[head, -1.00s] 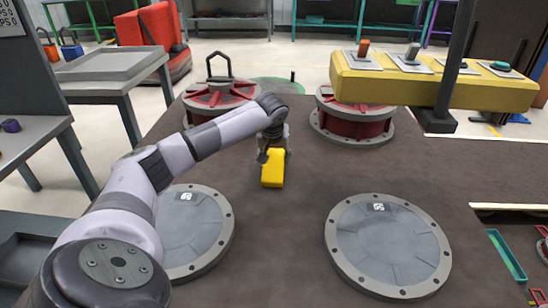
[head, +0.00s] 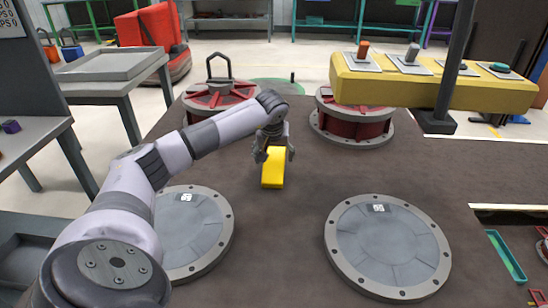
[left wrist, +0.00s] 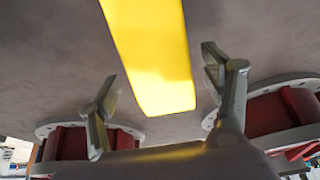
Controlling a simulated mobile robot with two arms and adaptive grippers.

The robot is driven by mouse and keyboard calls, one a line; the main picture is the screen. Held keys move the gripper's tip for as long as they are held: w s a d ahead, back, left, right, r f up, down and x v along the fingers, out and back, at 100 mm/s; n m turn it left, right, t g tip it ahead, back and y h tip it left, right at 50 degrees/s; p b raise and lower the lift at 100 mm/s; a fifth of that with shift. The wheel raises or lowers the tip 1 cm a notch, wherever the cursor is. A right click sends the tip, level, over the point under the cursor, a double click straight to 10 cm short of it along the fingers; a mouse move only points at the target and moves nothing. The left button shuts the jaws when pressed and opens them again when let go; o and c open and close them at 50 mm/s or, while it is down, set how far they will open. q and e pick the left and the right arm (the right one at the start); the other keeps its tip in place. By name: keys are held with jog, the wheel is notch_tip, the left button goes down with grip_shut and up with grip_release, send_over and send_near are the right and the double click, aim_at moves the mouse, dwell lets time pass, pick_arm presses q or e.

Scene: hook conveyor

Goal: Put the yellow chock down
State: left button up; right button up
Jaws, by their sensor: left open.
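The yellow chock (head: 273,170) lies on the brown surface in the head view, between the two red drums and the two grey round plates. It shows large in the left wrist view (left wrist: 152,55). My left gripper (head: 273,155) is at the chock's far end. Its two fingers (left wrist: 160,90) are spread, with a gap on each side of the chock in the left wrist view. The fingers do not touch the chock there. My right gripper does not show in either view.
Two red drums (head: 352,125) with grey rims stand behind the gripper. Two grey round plates (head: 388,246) lie in front. A yellow beam (head: 435,90) with a control panel and a dark post stand at the back right. The brown surface (head: 290,220) between the plates is clear.

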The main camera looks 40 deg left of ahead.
pick_arm(q)
jog(key=p+v, duration=0.1)
jog(key=v, duration=0.9)
jog(key=shift+o, duration=0.4)
jog(key=shift+r, duration=0.25)
notch_tip(320, 180, up, 5)
jog(key=n+g+h+p, duration=0.3)
jog(key=n+g, duration=0.1)
jog(key=n, duration=3.2)
send_over(275, 154)
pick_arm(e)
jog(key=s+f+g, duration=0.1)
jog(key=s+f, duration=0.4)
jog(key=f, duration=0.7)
pick_arm(q)
notch_tip(275, 154, down, 12)
jog(key=shift+r+b, duration=0.2)
jog(key=shift+b, duration=1)
jog(key=shift+s+f+b, duration=0.2)
jog(key=shift+f+b, duration=0.3)
jog(key=shift+f, duration=2.4)
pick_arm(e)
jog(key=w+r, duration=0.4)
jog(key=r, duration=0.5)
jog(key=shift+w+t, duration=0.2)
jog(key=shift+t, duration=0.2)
